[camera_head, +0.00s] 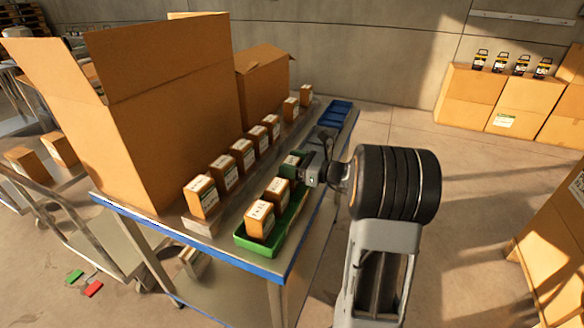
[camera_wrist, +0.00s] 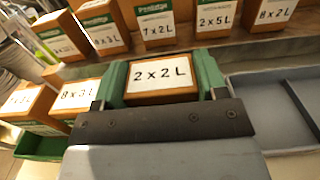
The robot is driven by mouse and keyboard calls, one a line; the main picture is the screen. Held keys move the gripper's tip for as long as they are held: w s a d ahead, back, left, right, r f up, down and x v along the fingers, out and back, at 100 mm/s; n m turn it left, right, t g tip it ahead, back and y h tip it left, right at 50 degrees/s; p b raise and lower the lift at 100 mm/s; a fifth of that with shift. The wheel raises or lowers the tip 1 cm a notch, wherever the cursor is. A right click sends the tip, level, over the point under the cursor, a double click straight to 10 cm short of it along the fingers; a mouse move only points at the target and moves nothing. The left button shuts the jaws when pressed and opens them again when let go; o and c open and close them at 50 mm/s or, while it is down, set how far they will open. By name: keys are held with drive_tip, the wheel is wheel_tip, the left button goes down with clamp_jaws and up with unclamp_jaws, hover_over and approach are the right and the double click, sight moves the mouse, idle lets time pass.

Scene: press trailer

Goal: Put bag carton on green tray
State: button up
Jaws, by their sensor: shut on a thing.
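My gripper (camera_head: 296,168) is shut on a small brown carton (camera_wrist: 160,82) with a white "2 x 2 L" label, clasped between green fingers in the wrist view. In the head view the held carton is mostly hidden by the gripper. The green tray (camera_head: 279,246) lies along the table's near right edge, with two brown cartons (camera_head: 261,221) standing in it. My gripper is at the tray's far end; I cannot tell whether the held carton touches anything. The tray's edge also shows at the lower left of the wrist view (camera_wrist: 40,148).
A row of several labelled cartons (camera_head: 223,172) stands on a raised strip left of the tray. Large open boxes (camera_head: 165,110) stand behind that row. A blue tray (camera_head: 337,106) lies beyond my gripper at the table's far end. Stacked boxes (camera_head: 470,95) stand by the wall.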

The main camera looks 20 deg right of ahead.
drive_tip(key=shift+f, duration=0.55)
drive_tip(key=shift+f, duration=0.15)
drive_tip(key=o, duration=1)
drive_tip(key=shift+s+d, duration=0.1)
drive_tip(key=shift+d, duration=0.1)
drive_tip(key=v, duration=1.1)
drive_tip(key=shift+s+d, duration=0.15)
drive_tip(key=shift+s, duration=0.1)
